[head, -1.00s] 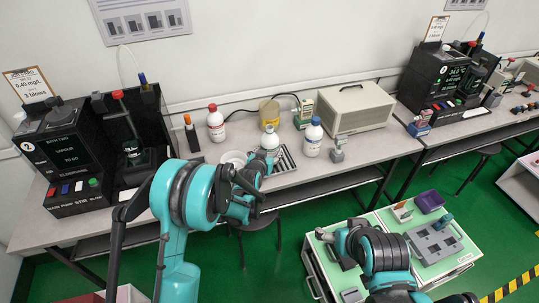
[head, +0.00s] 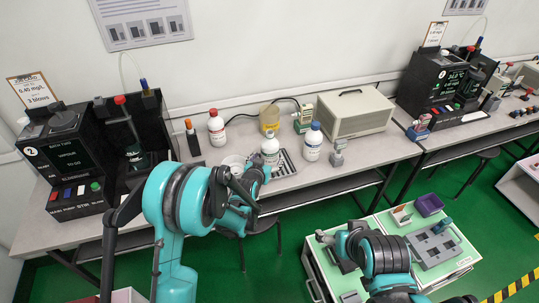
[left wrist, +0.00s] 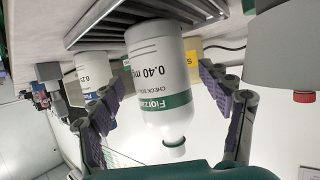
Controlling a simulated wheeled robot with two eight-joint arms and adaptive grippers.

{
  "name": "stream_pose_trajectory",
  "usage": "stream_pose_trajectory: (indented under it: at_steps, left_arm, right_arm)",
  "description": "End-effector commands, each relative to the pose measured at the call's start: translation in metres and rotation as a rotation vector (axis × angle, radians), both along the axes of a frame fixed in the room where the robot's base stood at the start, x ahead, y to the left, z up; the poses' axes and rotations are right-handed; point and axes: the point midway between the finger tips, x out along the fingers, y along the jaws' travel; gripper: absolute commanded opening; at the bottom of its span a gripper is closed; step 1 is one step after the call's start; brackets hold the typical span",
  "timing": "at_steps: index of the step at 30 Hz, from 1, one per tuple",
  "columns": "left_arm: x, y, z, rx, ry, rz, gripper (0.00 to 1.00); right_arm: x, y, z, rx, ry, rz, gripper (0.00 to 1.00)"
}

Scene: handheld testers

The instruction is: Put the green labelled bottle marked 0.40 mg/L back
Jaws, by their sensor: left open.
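The white bottle with the green label reading 0.40 mg (left wrist: 160,75) is between the fingers of my left gripper (left wrist: 165,100) in the left wrist view, which sees it upside down. Clear gaps show between both fingers and the bottle; the gripper is open. In the head view, the bottle (head: 270,146) is upright at the dark slotted tray (head: 286,165) on the bench, with my left gripper (head: 251,180) at its near side. The gripper hides part of its lower body.
A blue-capped bottle (head: 313,142) stands right of the tray and a red-capped bottle (head: 217,128) to the left. The black tester (head: 70,160) stands at the left.

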Motion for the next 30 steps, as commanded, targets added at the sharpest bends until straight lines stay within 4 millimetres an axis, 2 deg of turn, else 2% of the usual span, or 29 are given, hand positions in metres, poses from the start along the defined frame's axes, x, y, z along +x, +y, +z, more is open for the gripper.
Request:
stream_pose_trajectory:
  at_steps: [3,9,15,22,26,30]
  left_arm:
    - [-0.026,0.008,0.015,-0.001,0.000,0.000,0.78]
    - [-0.060,0.017,0.028,0.000,0.000,0.000,0.78]
    - [-0.075,0.021,0.033,0.000,0.000,0.000,0.78]
    - [-0.080,0.026,0.041,0.003,0.013,0.006,0.78]
    - [-0.093,0.042,0.066,0.012,0.064,0.026,0.78]
    - [-0.125,0.069,0.100,0.029,0.153,0.062,0.78]
  right_arm:
    - [0.000,0.000,0.014,0.000,0.000,0.000,0.81]
    - [0.000,0.000,0.024,0.000,0.000,0.000,0.81]
    - [0.000,0.000,0.028,0.000,0.000,0.000,0.81]
    - [0.000,0.000,0.027,0.000,0.000,0.000,0.81]
    - [0.000,0.000,0.027,0.000,0.000,0.000,0.81]
    - [0.000,0.000,0.027,0.000,0.000,0.000,0.81]
